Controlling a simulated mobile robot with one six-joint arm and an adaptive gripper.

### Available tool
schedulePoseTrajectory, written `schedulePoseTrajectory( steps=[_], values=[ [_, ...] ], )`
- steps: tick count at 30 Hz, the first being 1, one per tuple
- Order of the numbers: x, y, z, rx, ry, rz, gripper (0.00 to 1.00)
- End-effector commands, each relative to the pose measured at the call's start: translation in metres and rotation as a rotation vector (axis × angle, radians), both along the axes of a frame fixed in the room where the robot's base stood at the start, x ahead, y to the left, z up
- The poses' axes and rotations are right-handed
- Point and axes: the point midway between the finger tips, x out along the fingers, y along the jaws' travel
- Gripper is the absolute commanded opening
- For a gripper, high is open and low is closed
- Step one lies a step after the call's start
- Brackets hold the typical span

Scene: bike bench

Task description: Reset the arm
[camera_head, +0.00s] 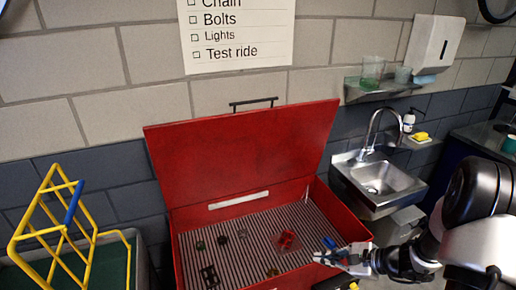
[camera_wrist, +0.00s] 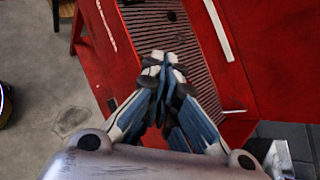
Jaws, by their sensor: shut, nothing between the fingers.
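My gripper (camera_head: 345,256) is at the right front of the open red toolbox (camera_head: 240,150), over its front right edge in the head view. In the wrist view my gripper (camera_wrist: 163,62) points at the box, with its fingertips together and nothing between them. The box has its lid raised and a ribbed grey liner (camera_wrist: 190,45) inside. Small parts lie on the liner, among them a red piece (camera_head: 287,240) and a dark piece (camera_head: 209,275). A blue item (camera_head: 329,242) shows just beside the fingers; I cannot tell whether it is part of the gripper.
A steel sink (camera_head: 385,180) with a faucet stands at the right, close to my arm. A yellow rack (camera_head: 60,225) is at the left. A shelf (camera_head: 380,88) with glasses hangs on the wall. Grey floor (camera_wrist: 50,80) is clear beside the box.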

Motion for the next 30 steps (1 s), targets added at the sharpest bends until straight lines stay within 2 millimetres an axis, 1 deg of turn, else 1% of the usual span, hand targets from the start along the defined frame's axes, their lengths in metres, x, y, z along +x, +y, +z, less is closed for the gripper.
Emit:
schedulePoseTrajectory(
  steps=[1, 3, 5, 6, 8, 9, 11, 12, 14, 15, 19, 21, 24, 27, 30],
  values=[
    [-0.006, 0.017, 0.027, -0.051, -0.035, 0.093, 0.00],
    [-0.020, 0.036, 0.055, -0.119, -0.073, 0.216, 0.00],
    [-0.035, 0.051, 0.077, -0.180, -0.103, 0.320, 0.00],
    [-0.045, 0.061, 0.091, -0.224, -0.123, 0.386, 0.00],
    [-0.062, 0.073, 0.109, -0.290, -0.153, 0.484, 0.00],
    [-0.074, 0.080, 0.120, -0.337, -0.173, 0.548, 0.00],
    [-0.093, 0.088, 0.135, -0.410, -0.204, 0.641, 0.00],
    [-0.106, 0.092, 0.144, -0.459, -0.223, 0.700, 0.00],
    [-0.125, 0.097, 0.157, -0.537, -0.254, 0.786, 0.00],
    [-0.138, 0.099, 0.164, -0.592, -0.273, 0.841, 0.00],
    [-0.177, 0.098, 0.184, -0.777, -0.341, 1.005, 0.00],
    [-0.196, 0.094, 0.192, -0.882, -0.376, 1.083, 0.00],
    [-0.219, 0.085, 0.202, -1.031, -0.424, 1.174, 0.00],
    [-0.236, 0.075, 0.210, -1.161, -0.463, 1.238, 0.00],
    [-0.246, 0.066, 0.215, -1.256, -0.489, 1.278, 0.00]
  ],
)
